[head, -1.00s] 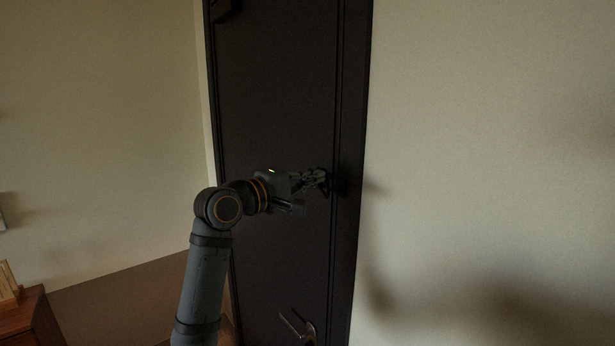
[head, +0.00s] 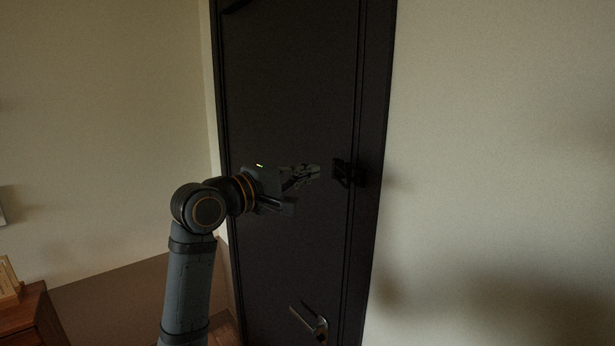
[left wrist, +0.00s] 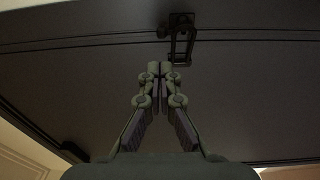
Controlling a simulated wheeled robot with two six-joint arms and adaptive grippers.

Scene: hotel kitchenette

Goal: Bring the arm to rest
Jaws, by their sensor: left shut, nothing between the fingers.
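My left gripper (head: 316,171) is shut and empty in front of the dark door (head: 290,90) in the head view. Its fingertips point right, a little short of the dark latch (head: 347,173) at the door's right edge, with a gap between them. In the left wrist view the two fingers (left wrist: 153,70) are together with nothing held. The latch (left wrist: 181,40) shows there just beyond and to the right of the fingertips. My right gripper is not in view.
A metal door handle (head: 312,322) is low on the door. A wooden cabinet (head: 32,318) stands at the lower left with a small light wooden object (head: 8,280) on it. Bare walls flank the door, and the space right of it looks free.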

